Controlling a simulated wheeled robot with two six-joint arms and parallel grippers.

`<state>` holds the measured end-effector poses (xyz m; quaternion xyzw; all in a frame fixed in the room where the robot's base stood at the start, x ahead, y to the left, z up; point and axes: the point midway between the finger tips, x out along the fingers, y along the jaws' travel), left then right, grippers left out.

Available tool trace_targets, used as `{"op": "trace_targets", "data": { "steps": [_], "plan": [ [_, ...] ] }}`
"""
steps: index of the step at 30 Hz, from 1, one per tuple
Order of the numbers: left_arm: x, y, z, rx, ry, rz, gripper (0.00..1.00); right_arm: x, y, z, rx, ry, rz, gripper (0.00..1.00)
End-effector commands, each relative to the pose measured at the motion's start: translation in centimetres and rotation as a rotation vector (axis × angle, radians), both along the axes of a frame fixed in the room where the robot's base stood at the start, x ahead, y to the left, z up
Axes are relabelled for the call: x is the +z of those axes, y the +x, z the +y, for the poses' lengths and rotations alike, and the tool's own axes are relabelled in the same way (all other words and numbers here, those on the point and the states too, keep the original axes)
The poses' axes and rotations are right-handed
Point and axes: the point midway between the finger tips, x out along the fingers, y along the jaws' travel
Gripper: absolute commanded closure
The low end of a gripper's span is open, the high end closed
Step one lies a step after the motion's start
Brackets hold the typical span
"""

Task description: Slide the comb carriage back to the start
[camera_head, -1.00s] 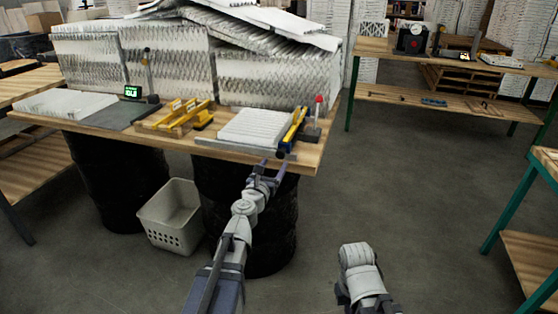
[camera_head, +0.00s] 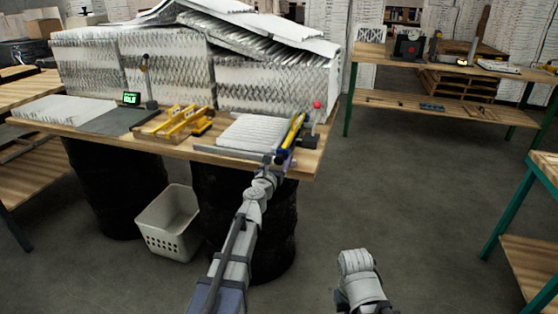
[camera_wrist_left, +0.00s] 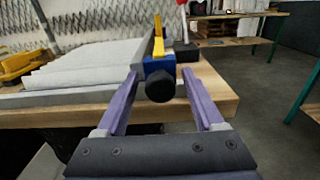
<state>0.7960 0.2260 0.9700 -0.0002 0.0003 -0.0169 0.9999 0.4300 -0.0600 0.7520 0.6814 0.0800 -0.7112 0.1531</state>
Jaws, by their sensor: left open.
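The comb carriage is a blue block with a yellow bar (camera_head: 293,130), at the right end of the white pleated filter (camera_head: 254,133) on the table. In the left wrist view the carriage's blue body (camera_wrist_left: 158,66) faces me, with a round black knob (camera_wrist_left: 160,86) on its front. My left gripper (camera_head: 279,160) is at the table's front edge by the carriage. Its purple fingers, also in the left wrist view (camera_wrist_left: 161,80), are open, one on each side of the knob. I cannot tell whether they touch it. My right gripper does not show; only part of that arm does.
A red-topped lever (camera_head: 316,110) stands behind the carriage at the right. A grey rail (camera_head: 225,152) runs along the filter's front. A yellow fixture (camera_head: 185,120), a small green display (camera_head: 131,99) and stacked filters (camera_head: 270,85) share the wooden table (camera_head: 306,165).

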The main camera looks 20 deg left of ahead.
Motion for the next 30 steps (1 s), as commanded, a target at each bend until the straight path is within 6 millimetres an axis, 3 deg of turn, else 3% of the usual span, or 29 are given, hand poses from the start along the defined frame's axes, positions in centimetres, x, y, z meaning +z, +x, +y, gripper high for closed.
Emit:
{"op": "trace_targets", "data": {
  "steps": [3, 21, 30],
  "plan": [
    [0.00, -0.06, -0.01, 0.000, 0.000, 0.000, 0.31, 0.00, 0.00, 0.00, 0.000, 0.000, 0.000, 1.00],
    [0.00, -0.07, 0.01, 0.000, 0.000, 0.000, 0.99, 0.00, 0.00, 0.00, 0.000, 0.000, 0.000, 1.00],
    [0.00, -0.07, 0.02, 0.000, 0.001, 0.000, 1.00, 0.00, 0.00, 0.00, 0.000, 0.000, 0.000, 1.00]
  ]
}}
